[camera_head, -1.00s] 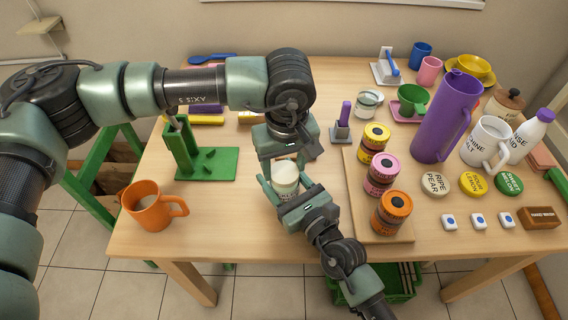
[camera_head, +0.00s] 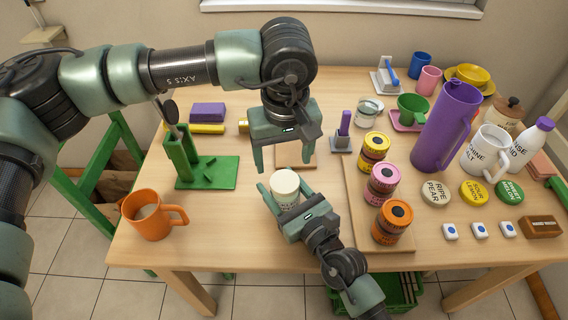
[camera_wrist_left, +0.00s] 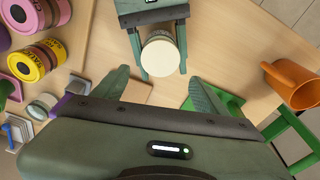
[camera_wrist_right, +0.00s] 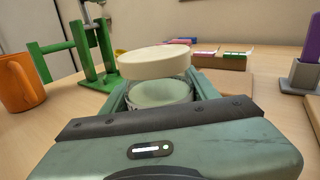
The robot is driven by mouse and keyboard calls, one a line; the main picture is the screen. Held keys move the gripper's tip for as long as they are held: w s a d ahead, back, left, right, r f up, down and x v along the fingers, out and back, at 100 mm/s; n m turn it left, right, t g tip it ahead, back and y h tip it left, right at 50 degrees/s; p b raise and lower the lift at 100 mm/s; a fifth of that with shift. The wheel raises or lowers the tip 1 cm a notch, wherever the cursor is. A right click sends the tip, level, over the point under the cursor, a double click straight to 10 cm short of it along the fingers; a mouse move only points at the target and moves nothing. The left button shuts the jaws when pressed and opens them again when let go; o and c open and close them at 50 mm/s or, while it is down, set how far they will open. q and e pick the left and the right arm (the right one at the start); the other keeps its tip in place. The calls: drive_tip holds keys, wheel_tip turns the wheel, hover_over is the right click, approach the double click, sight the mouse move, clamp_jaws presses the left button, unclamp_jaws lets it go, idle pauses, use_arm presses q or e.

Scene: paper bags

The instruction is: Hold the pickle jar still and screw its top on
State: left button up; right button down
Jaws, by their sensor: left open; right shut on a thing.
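The pickle jar (camera_head: 287,199) stands upright near the front middle of the table, with its cream top (camera_head: 285,180) on its mouth. The top also shows in the left wrist view (camera_wrist_left: 160,56) and in the right wrist view (camera_wrist_right: 158,62), where I cannot tell how tightly it sits. My right gripper (camera_head: 285,190) is shut around the jar from the front, one finger on each side. My left gripper (camera_head: 284,168) is open and empty, pointing down above and behind the jar, clear of the top.
An orange mug (camera_head: 148,216) stands left and a green stand (camera_head: 205,172) behind it. A wooden board (camera_head: 362,222) with stacked tins (camera_head: 394,216) lies close on the right. A flat wooden block (camera_head: 294,156) lies behind the jar. The table between mug and jar is clear.

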use_arm(q)
drive_tip(key=shift+r, duration=0.15)
use_arm(e)
drive_tip(key=shift+f, duration=0.15)
use_arm(q)
wheel_tip(320, 180, up, 12)
drive_tip(key=s, duration=0.1)
drive_tip(key=shift+s, duration=0.35)
drive_tip(key=shift+d, duration=0.1)
use_arm(e)
drive_tip(key=shift+c, duration=1.6)
unclamp_jaws()
drive_tip(key=v, duration=1.2)
